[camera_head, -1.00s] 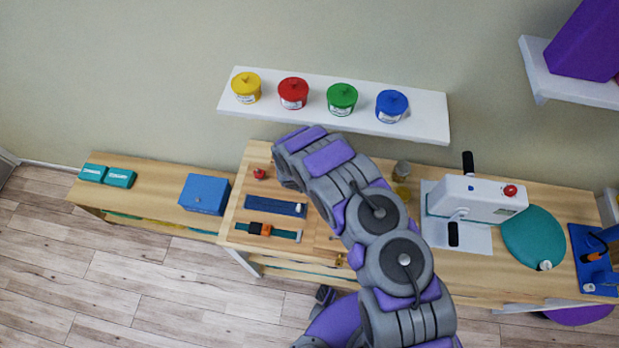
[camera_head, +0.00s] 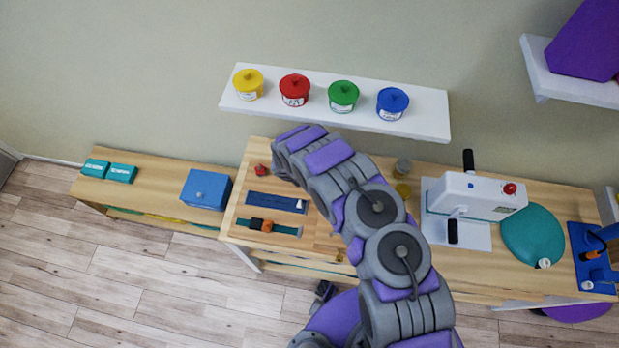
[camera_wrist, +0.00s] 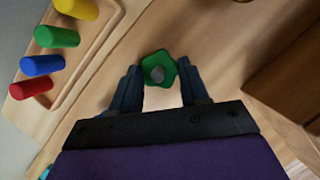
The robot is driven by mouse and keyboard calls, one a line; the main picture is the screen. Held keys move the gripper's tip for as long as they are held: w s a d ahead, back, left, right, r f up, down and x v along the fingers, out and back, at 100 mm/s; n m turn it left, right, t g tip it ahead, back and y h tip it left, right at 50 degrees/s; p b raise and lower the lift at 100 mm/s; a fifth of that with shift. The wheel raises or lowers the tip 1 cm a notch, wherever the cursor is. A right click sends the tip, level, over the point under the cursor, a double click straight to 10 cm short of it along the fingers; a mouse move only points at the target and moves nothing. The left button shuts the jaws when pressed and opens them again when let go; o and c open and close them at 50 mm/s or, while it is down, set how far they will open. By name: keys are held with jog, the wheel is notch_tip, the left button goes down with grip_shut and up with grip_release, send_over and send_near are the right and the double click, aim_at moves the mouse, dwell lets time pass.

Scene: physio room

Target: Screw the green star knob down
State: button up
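The green star knob (camera_wrist: 159,70), with a grey round centre, shows in the wrist view over a wooden surface. My gripper (camera_wrist: 160,73) has its two dark fingers on either side of the knob, and the knob nearly fills the space between the fingertips. Whether the fingers press on it or leave a small gap cannot be told. What lies under the knob is hidden. In the head view my arm covers the gripper and the knob, over the wooden table (camera_head: 420,272).
Yellow, green, blue and red pegs (camera_wrist: 42,64) stand at the wrist view's left. A brown block (camera_wrist: 285,78) is at right. In the head view, a white machine (camera_head: 482,195) stands right of my arm, and a shelf (camera_head: 235,103) with several coloured pots hangs behind.

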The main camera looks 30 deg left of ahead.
jog(key=o, duration=0.4)
jog(key=shift+o, duration=0.2)
jog(key=shift+r, duration=0.15)
jog(key=v, duration=1.7)
jog(key=shift+a, duration=0.2)
